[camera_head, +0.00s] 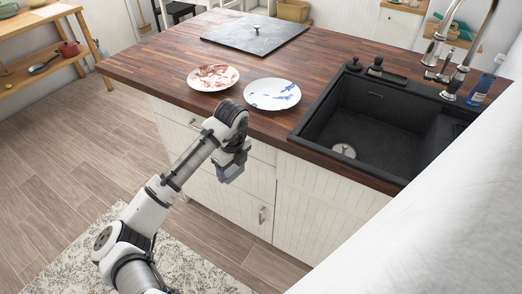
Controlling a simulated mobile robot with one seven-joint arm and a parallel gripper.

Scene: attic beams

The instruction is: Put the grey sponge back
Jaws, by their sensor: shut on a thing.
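My gripper (231,168) hangs in front of the white cabinet, below the front edge of the counter and below the two plates. It is shut on a small grey, slightly purple block, which looks like the grey sponge (223,174). The arm and gripper hide part of it, so its full shape does not show. No other grey sponge is visible on the counter or in the sink.
The wooden counter (150,62) holds a red-stained plate (213,77), a blue-marked plate (272,94) and a dark hob (256,33). A black sink (390,120) is at right, with a faucet (458,72), black dispensers (376,66) and a blue bottle (481,91) around it. A white surface fills the lower right.

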